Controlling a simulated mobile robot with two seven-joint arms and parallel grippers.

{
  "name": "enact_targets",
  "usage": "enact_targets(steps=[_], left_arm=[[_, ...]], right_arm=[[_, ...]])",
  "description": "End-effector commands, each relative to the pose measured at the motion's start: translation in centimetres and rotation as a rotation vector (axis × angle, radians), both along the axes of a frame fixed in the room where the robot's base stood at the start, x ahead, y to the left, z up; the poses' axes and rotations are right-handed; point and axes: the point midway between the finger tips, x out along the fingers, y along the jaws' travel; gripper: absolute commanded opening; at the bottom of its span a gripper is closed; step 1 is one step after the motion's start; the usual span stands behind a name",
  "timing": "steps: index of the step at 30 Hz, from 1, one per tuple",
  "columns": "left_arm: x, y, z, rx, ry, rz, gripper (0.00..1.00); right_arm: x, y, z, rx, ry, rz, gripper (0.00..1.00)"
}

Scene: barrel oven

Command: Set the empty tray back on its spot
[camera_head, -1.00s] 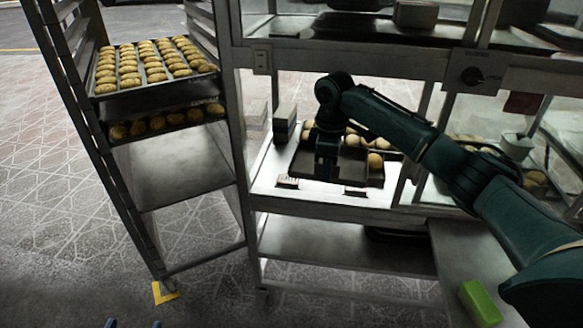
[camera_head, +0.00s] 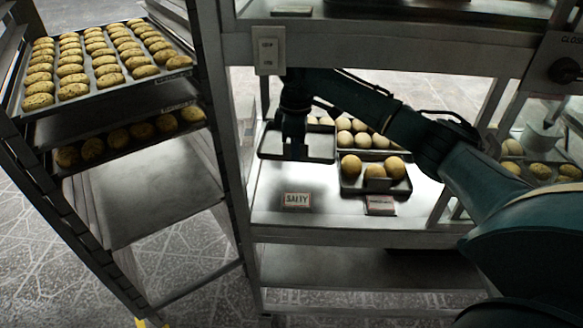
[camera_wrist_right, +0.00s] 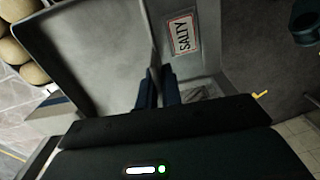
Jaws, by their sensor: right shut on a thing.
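The empty tray (camera_head: 320,142) is a shallow grey tray with a raised rim. My right gripper (camera_head: 294,152) is shut on its edge and holds it over the left part of the lit shelf (camera_head: 330,212), behind the SALTY label (camera_head: 296,200). In the right wrist view the tray (camera_wrist_right: 85,50) fills the upper left, with the gripper fingers (camera_wrist_right: 158,88) at its rim. Whether the tray touches the shelf is hard to tell. My left gripper is out of view.
A tray of round buns (camera_head: 364,187) stands to the right, with another label (camera_head: 380,205) in front. More buns (camera_head: 365,140) lie behind it. A rack at left holds trays of rolls (camera_head: 92,65). A metal post (camera_head: 222,120) borders the shelf's left side.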

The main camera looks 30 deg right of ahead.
Motion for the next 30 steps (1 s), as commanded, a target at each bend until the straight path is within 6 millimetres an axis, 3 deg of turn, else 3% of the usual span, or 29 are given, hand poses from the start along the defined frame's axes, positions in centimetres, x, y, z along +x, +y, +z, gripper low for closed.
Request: enact_targets(steps=[6, 11, 18, 30], left_arm=[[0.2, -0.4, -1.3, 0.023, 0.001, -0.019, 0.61], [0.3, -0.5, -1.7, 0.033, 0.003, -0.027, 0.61], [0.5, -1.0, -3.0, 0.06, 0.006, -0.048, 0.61], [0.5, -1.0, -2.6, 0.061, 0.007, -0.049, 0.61]], right_arm=[[-0.1, 0.0, -3.9, -0.001, 0.002, 0.0, 0.0], [0.0, 0.0, -5.3, -0.001, 0.001, 0.0, 0.0], [-0.1, 0.0, -9.1, -0.002, 0.001, -0.001, 0.0], [-0.1, 0.0, -9.5, 0.0, 0.0, 0.0, 0.0]])
